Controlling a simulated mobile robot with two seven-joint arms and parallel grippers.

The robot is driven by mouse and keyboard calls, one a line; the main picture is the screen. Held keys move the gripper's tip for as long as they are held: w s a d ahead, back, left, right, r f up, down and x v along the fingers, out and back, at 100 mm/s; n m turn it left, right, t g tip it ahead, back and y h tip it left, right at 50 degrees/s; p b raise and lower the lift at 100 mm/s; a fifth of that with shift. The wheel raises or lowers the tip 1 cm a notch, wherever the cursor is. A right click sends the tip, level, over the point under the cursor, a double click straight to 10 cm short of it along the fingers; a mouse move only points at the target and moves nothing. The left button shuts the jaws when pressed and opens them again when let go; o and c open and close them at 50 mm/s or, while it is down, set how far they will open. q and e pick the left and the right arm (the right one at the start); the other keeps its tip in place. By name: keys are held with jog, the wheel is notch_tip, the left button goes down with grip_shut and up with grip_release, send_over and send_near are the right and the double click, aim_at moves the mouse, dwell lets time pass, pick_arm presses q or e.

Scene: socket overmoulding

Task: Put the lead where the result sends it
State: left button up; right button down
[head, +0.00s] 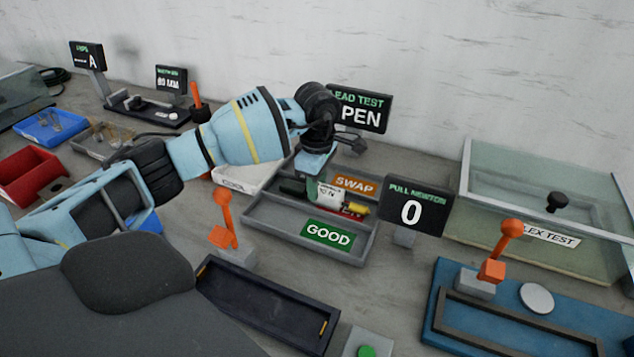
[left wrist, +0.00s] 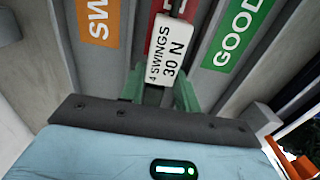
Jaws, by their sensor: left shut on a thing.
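My left gripper (head: 303,187) reaches down over a grey sorting tray (head: 262,222) with compartments labelled SWAP (head: 354,186) in orange, a red label (head: 352,213) mostly hidden, and GOOD (head: 328,233) in green. Its green fingers (left wrist: 160,92) are shut on the lead, whose white tag (left wrist: 167,50) reads "4 SWINGS 30 N" in the left wrist view. The tag also shows in the head view, with a yellow piece (head: 357,209) beside it. The lead is over the red-labelled middle compartment; whether it touches the floor I cannot tell. The lead test display (head: 360,110) shows "PEN", its left part hidden.
A pull display (head: 412,213) reading 0 stands right of the tray. A glass flex test box (head: 540,205) is at the right. Orange levers (head: 226,215) (head: 500,255) stand in front. A red bin (head: 30,175) and a blue bin (head: 52,125) are at the left.

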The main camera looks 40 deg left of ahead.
pick_arm(q)
jog(key=o, duration=1.1)
jog(key=shift+f, duration=0.1)
jog(key=shift+r, duration=0.55)
notch_tip(320, 180, up, 11)
jog(key=shift+r, duration=0.15)
